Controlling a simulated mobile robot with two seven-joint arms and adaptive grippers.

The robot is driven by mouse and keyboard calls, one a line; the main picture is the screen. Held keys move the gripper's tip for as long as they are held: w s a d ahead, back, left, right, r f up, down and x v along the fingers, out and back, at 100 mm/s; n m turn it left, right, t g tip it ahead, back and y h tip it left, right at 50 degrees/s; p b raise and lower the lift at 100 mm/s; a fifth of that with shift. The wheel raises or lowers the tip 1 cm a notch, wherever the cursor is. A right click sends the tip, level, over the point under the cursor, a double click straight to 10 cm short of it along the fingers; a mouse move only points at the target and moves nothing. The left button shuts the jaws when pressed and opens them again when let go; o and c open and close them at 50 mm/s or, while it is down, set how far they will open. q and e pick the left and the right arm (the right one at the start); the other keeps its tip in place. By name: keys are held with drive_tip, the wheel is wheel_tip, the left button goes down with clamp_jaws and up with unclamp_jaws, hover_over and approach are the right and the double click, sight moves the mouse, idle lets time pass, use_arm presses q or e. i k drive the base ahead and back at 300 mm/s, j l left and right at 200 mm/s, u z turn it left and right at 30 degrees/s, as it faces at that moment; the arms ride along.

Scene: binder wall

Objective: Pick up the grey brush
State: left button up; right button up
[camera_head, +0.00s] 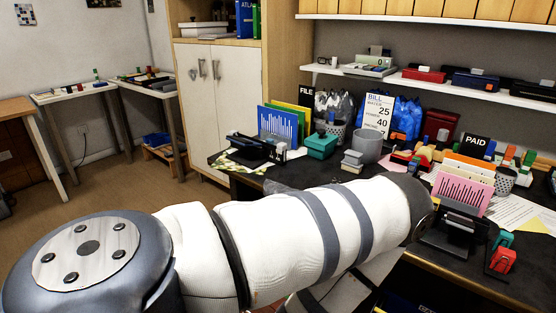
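I cannot make out a grey brush anywhere in the head view. The dark desk (300,174) runs across the right half and holds many office items. A large white arm of mine with grey bands crosses the lower middle from the left and hides part of the desk's front. Neither of my grippers shows in this view.
A grey cup (367,147), a teal box (321,146), a file holder (281,124) and a pink letter rack (463,192) crowd the desk. A shelf (460,88) hangs above it. A white cabinet (208,105) stands behind. The brown floor (110,205) at left is clear.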

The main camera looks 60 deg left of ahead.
sight(352, 162)
drive_tip(key=l+u, duration=0.15)
drive_tip(key=u, duration=0.3)
drive_tip(key=l+u, duration=0.15)
drive_tip(key=u, duration=0.25)
drive_tip(key=l+u, duration=0.15)
drive_tip(key=u, duration=0.3)
drive_tip(key=l+u, duration=0.2)
drive_tip(key=u, duration=0.25)
drive_tip(key=l+u, duration=0.1)
drive_tip(key=u, duration=0.35)
drive_tip(key=k, duration=0.05)
